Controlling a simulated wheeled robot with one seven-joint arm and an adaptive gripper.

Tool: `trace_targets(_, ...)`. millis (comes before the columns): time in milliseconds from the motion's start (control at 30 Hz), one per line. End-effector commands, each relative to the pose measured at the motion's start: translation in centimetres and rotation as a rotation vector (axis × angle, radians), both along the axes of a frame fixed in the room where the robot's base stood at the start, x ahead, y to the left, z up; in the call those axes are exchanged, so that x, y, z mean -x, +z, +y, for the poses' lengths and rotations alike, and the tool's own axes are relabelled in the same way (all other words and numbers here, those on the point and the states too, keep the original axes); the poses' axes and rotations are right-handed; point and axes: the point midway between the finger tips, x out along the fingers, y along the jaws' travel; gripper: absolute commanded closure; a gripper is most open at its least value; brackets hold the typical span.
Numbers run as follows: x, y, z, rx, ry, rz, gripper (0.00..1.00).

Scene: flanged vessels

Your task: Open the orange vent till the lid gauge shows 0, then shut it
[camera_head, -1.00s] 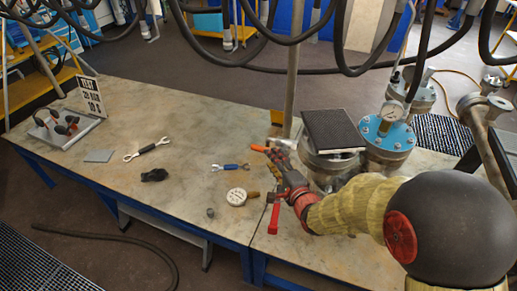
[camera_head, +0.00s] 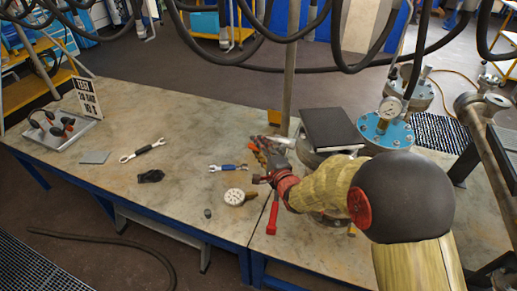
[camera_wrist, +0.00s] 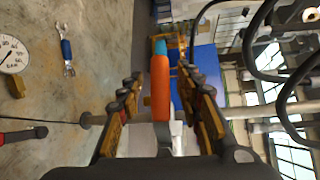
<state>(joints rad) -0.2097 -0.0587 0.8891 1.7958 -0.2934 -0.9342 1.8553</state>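The orange vent handle (camera_wrist: 160,90) stands between the two fingers of my gripper (camera_wrist: 160,95) in the wrist view, with a gap on both sides. My gripper is open and holds nothing. In the head view my gripper (camera_head: 264,154) is at the left side of the near vessel (camera_head: 318,157), and the handle is partly hidden by the fingers. The lid gauge (camera_head: 390,108) stands on the blue lid (camera_head: 386,130) of the vessel behind; its reading is too small to tell.
A black slab (camera_head: 332,130) lies on the near vessel. A loose gauge (camera_head: 235,196), a red handle (camera_head: 272,218), spanners (camera_head: 143,150) and a black object (camera_head: 150,176) lie on the table. A post (camera_head: 291,70) rises behind my gripper. Hoses hang above.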

Motion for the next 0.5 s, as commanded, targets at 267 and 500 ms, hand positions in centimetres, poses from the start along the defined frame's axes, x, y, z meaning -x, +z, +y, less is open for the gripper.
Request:
trace_targets(267, 0.04, 0.00, -0.02, 0.000, 0.000, 0.000, 0.76)
trace_targets(500, 0.04, 0.00, -0.02, 0.000, 0.000, 0.000, 0.89)
